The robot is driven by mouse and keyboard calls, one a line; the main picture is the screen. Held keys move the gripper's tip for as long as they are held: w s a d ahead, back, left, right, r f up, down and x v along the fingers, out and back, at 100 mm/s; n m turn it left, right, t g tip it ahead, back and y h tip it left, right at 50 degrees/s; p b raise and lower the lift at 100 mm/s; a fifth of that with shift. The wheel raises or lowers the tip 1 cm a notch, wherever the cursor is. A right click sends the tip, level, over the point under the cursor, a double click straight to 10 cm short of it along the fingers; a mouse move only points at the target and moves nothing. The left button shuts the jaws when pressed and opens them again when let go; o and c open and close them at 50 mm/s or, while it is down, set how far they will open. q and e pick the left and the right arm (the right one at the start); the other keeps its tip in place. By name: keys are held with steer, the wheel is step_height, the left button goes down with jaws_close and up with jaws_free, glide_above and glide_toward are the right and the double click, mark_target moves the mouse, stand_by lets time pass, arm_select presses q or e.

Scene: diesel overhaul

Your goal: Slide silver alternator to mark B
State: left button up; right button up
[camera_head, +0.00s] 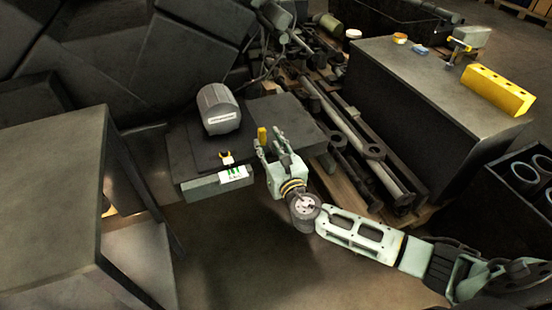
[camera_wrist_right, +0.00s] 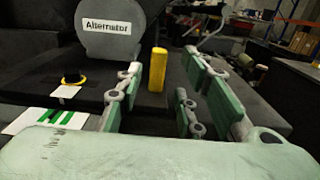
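The silver alternator (camera_head: 219,110), a rounded grey body with a white label, sits towards the back of a low dark bench (camera_head: 275,114). In the right wrist view the alternator (camera_wrist_right: 108,38) stands ahead and left, its label reading "Alternator". My right gripper (camera_head: 267,139) is open and empty at the bench's front edge, apart from the alternator. A yellow upright post (camera_wrist_right: 157,70) shows between its fingers in the wrist view; no contact is clear. A white card with green marks (camera_head: 235,174) is at the front edge. I cannot read a letter B. My left gripper is out of view.
A small black knob with a yellow ring (camera_wrist_right: 73,79) stands on the bench left of the gripper. A dark table (camera_head: 50,190) is at the left. A workbench (camera_head: 425,85) with a yellow block (camera_head: 497,90) is at the right. Metal shafts (camera_head: 355,135) lie between the benches.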

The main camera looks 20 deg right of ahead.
steer(key=s, duration=0.7)
steer(key=shift+s+d, duration=0.15)
steer(key=shift+s, duration=0.05)
